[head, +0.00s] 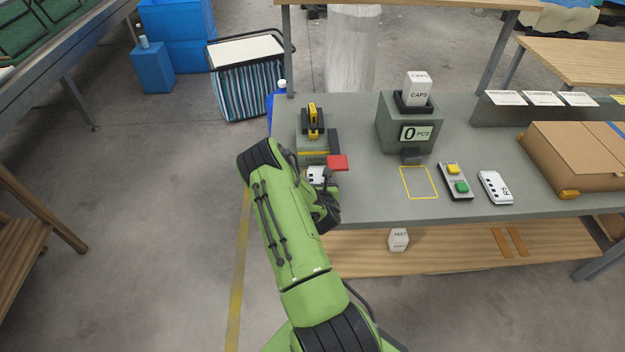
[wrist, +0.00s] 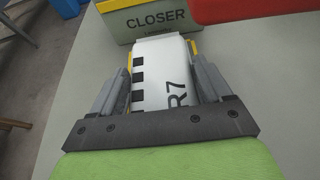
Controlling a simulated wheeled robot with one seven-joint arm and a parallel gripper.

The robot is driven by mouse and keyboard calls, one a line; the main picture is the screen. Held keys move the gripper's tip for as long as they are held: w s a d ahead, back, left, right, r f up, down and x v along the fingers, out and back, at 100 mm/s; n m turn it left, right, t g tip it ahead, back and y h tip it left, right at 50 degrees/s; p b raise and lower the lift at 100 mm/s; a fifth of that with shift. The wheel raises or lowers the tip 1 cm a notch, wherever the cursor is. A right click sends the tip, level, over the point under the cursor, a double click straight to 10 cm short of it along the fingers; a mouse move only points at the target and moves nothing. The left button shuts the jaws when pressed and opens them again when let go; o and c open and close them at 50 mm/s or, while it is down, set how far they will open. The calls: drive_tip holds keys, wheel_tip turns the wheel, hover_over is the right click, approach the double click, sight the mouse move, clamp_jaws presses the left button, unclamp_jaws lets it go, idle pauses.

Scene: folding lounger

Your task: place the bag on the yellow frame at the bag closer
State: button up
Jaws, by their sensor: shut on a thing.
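My gripper (wrist: 165,92) is shut on a white bag (wrist: 160,72) marked R7 with black squares along one edge. The bag lies between the two fingers. Its far end points at the grey box marked CLOSER (wrist: 155,20). Bits of a yellow frame (wrist: 194,47) show on both sides of the bag in the wrist view; the bag hides the rest. I cannot tell whether the bag touches the table. In the head view the bag (head: 316,175) shows just in front of the closer (head: 313,150), partly hidden by my arm.
A red plate (head: 337,162) stands right of the bag. Farther right are another yellow frame (head: 419,196), a counter box (head: 408,125) reading 0 PCS, a two-button box (head: 455,181), a white R5 bag (head: 495,188) and a carton (head: 580,155).

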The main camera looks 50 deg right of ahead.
drive_tip(key=shift+w+f, duration=0.3)
drive_tip(key=shift+w, duration=0.15)
drive_tip(key=shift+s+d+r, duration=0.1)
drive_tip(key=shift+s+r, duration=0.1)
drive_tip(key=shift+s, duration=0.4)
drive_tip(key=shift+f, duration=0.15)
drive_tip(key=o, duration=1)
drive_tip(key=shift+w, duration=0.2)
drive_tip(key=shift+s, duration=0.1)
